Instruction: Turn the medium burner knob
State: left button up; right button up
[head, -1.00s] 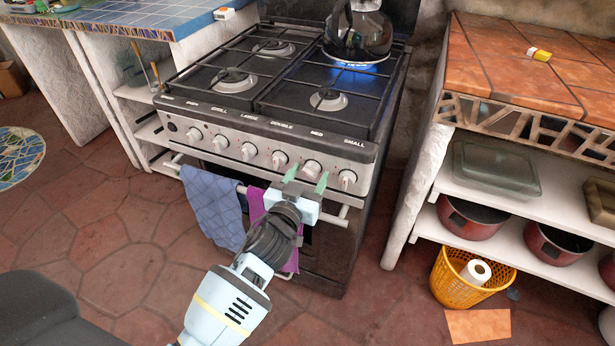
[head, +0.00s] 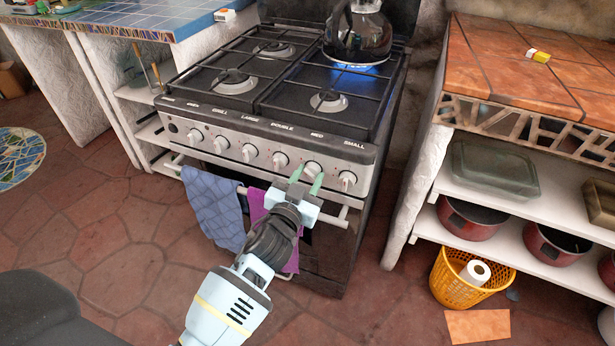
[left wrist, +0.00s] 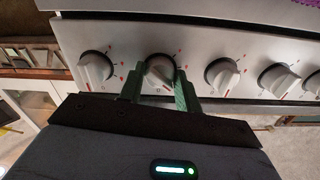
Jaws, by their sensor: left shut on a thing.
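The stove's medium knob (head: 312,168) sits under the MED label on the grey control panel. It also shows in the left wrist view (left wrist: 160,70), between the two green fingers. My left gripper (head: 306,179) is shut on this knob, with one finger on each side. The small burner knob (head: 347,181) is just to its right in the head view, and the double burner knob (head: 280,160) is to its left. The medium knob's exact turn angle is hard to tell. My right gripper is not in view.
A dark kettle (head: 358,35) stands over a lit blue flame at the back right burner. A blue towel (head: 213,205) and a purple towel (head: 257,204) hang on the oven rail below. Tiled counters stand on both sides. A yellow basket (head: 455,291) is on the floor at right.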

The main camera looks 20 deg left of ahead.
pick_arm(q)
jog(key=m+p, duration=0.1)
jog(key=m, duration=0.8)
jog(key=shift+a+m, duration=0.1)
jog(key=shift+m, duration=0.3)
dwell(0.4)
jog(key=o, duration=1)
jog(key=shift+c, duration=0.2)
jog(key=s+p, duration=0.1)
jog(key=s, duration=0.7)
